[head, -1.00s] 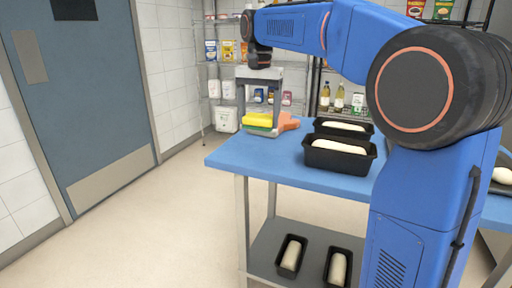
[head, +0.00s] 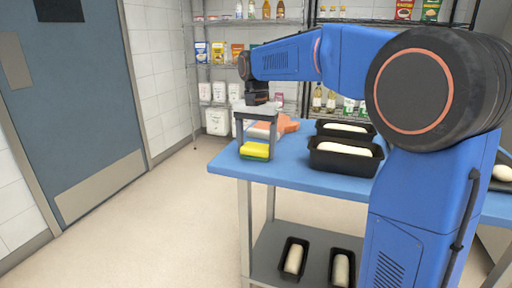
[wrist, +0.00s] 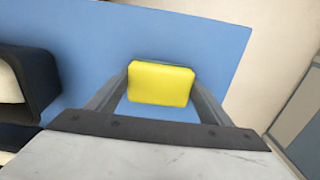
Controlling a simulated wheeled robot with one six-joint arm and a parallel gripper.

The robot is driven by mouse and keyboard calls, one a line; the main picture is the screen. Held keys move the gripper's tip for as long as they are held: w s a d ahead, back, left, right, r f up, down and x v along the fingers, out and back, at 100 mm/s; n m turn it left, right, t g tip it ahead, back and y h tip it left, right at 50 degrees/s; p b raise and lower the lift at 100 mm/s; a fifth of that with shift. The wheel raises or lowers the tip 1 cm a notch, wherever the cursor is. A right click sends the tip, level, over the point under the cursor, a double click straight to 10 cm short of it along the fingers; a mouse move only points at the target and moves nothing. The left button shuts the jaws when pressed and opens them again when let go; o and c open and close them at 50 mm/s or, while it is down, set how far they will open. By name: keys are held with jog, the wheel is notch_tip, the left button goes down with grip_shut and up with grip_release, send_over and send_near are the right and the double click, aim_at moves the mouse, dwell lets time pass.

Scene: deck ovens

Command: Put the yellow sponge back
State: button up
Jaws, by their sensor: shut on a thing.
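The yellow sponge (head: 255,149) has a green underside. My gripper (head: 257,154) is shut on it, with one grey finger on each side. The sponge is over the near left part of the blue table (head: 225,166), close to its left edge. Whether its underside touches the top cannot be told. In the wrist view the sponge (wrist: 160,83) sits between the finger ends, with blue tabletop around it.
An orange cloth-like thing (head: 287,125) lies on the table behind my gripper, partly hidden. Black loaf tins (head: 342,162) with dough stand to the right. More tins (head: 292,258) are on the lower shelf. Wire shelves with goods are behind. The floor at left is clear.

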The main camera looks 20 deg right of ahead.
aim_at(256, 146)
jog(key=o, duration=0.9)
jog(key=shift+f, duration=0.1)
notch_tip(256, 146, up, 12)
jog(key=shift+r, duration=0.1)
jog(key=shift+a, duration=0.1)
